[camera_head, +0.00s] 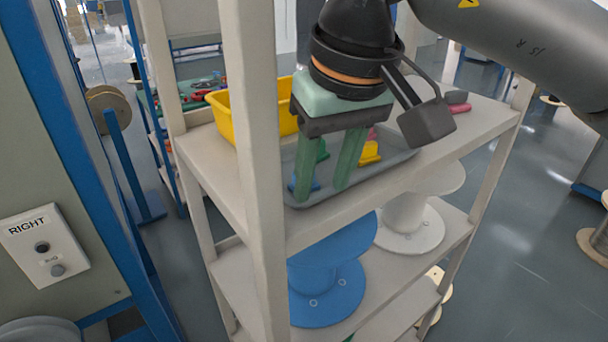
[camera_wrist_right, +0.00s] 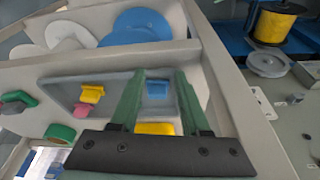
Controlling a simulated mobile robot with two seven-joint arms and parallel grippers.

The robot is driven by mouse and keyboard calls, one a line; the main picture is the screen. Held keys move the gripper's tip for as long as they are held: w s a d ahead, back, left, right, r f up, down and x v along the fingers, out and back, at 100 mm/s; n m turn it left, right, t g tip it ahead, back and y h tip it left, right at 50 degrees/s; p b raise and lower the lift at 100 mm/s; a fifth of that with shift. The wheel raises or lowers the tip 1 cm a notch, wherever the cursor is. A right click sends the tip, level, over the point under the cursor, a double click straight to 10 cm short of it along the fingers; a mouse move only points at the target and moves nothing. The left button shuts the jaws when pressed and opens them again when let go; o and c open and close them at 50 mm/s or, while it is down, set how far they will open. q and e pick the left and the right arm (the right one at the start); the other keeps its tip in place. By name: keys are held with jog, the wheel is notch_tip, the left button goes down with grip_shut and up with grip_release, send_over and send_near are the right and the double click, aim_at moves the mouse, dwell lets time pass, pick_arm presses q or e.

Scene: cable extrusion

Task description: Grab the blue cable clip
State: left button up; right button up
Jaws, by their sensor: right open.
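The blue cable clip (camera_head: 314,185) lies in a grey tray (camera_head: 398,161) on the top shelf, partly hidden by my right gripper's fingers. My right gripper (camera_head: 320,191) is open, pointing down over the tray's near left part, with its green fingers apart. In the right wrist view, the blue clip (camera_wrist_right: 157,88) shows between the two fingers of the right gripper (camera_wrist_right: 158,74), and nothing is gripped. I cannot tell how far the fingertips are above the tray floor. My left gripper is not in view.
A yellow bin (camera_head: 222,115) stands left of the tray. A shelf post (camera_head: 255,150) rises in front. Blue (camera_head: 330,285) and white (camera_head: 408,215) spools sit on the shelf below.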

jog(key=w, duration=0.1)
jog(key=w+a, duration=0.1)
jog(key=w+p, duration=0.1)
jog(key=shift+w+a, duration=0.35)
jog(key=shift+a, duration=0.05)
jog(key=shift+w+a+f, duration=0.1)
jog(key=shift+w+f, duration=0.05)
jog(key=shift+w, duration=0.2)
jog(key=shift+f, duration=0.5)
grip_shut()
